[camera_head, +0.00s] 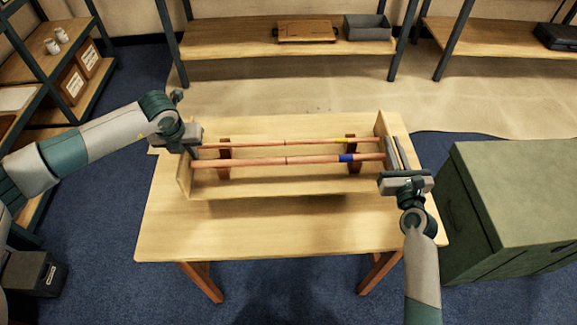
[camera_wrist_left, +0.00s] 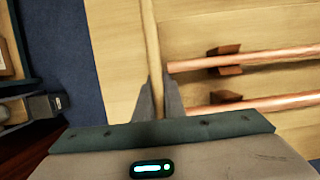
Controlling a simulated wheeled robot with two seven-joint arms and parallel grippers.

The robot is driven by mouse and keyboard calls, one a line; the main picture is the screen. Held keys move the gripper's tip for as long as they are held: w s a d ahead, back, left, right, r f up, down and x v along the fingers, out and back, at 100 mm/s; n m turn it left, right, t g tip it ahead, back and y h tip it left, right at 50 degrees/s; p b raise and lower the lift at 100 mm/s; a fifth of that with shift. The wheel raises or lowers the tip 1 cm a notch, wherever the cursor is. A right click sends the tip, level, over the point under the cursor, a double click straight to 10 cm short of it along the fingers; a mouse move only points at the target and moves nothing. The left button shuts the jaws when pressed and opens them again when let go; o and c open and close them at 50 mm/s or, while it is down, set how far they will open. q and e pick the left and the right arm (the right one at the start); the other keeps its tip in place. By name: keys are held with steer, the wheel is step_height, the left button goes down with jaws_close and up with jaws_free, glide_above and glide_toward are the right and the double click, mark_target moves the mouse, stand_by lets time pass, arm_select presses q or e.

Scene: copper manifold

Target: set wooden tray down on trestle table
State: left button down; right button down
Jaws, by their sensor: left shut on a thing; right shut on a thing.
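The wooden tray (camera_head: 290,186) is over the trestle table (camera_head: 290,235), level as far as I can see. A soft shadow lies on the tabletop in front of it; I cannot tell whether its underside touches. Two copper pipes (camera_head: 270,160) lie across dark wooden supports in it, one with a yellow band, one with a blue band. My left gripper (camera_head: 190,151) is shut on the tray's left end wall, also seen in the left wrist view (camera_wrist_left: 151,35). My right gripper (camera_head: 398,154) is shut at the right end wall; its exact contact is partly hidden.
A green cabinet (camera_head: 520,190) stands close at the table's right. Shelves (camera_head: 285,42) stand at the back, with a grey bin (camera_head: 367,27) on one. Another shelf unit (camera_head: 60,60) is at the left. The table's front strip is clear.

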arm_select(q)
steer(key=shift+a+r, duration=0.2)
arm_select(e)
steer(key=shift+d+r, duration=0.15)
steer(key=shift+r, duration=0.05)
arm_select(q)
steer(key=c, duration=2.1)
jaws_free()
steer(key=shift+f, duration=0.1)
arm_select(e)
steer(key=c, duration=2.1)
jaws_free()
steer(key=shift+s+f, duration=0.1)
steer(key=shift+f, duration=0.05)
arm_select(q)
steer(key=shift+o, duration=1.3)
arm_select(e)
steer(key=shift+o, duration=1.3)
arm_select(q)
steer(key=shift+s+d, duration=0.1)
steer(key=v, duration=1.2)
